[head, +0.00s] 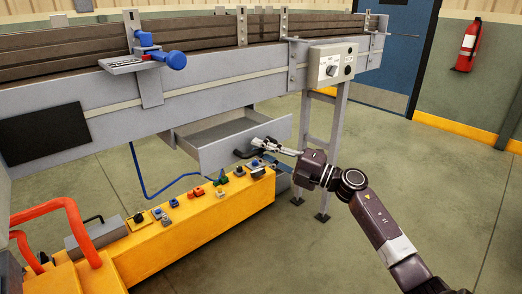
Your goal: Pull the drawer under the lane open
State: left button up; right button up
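The grey drawer (238,151) hangs under the lane (200,95) and is pulled out part way, so its empty inside (210,133) shows. A black handle (241,154) sits on its front panel. My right gripper (262,145) is at the handle's right part, close against the drawer front. Its fingers overlap the handle in the picture, and I cannot tell whether they are closed on it. My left gripper is not in view.
A yellow bench (190,232) with several small coloured parts stands just in front of the drawer. A grey lane leg (336,150) stands to the right. Orange-red tubes (75,225) rise at lower left. The floor at right is clear.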

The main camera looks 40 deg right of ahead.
jog(key=shift+s, duration=0.1)
jog(key=v, duration=1.1)
jog(key=shift+s+d, duration=0.3)
